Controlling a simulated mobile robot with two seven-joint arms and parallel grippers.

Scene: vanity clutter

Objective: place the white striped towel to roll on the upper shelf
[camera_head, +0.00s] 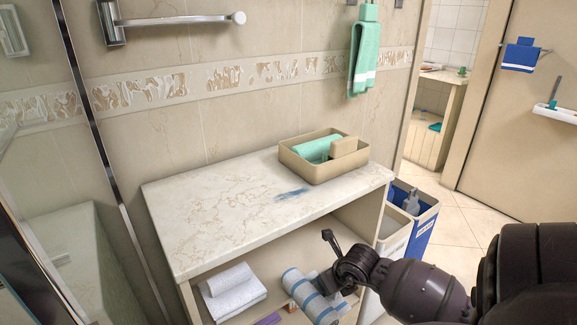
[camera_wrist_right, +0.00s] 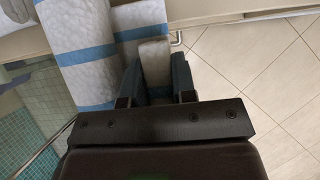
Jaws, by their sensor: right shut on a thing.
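A white towel roll with blue stripes (camera_head: 308,297) lies on the shelf under the marble counter in the head view. My right gripper (camera_head: 332,280) reaches in over the right side of this shelf, beside the roll. In the right wrist view my right gripper (camera_wrist_right: 155,88) is shut on a white striped towel (camera_wrist_right: 155,62), whose end shows between the fingers. A larger white roll with blue stripes (camera_wrist_right: 80,55) lies just left of the fingers, and more striped towel shows behind. The fingertips are partly hidden in the head view. My left gripper is in neither view.
Folded white towels (camera_head: 233,290) lie on the shelf's left, with a purple item (camera_head: 268,319) near the front. The marble counter (camera_head: 215,215) above carries a beige tray (camera_head: 310,178) with a green towel roll. Blue and white bins (camera_head: 422,232) stand right of the vanity.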

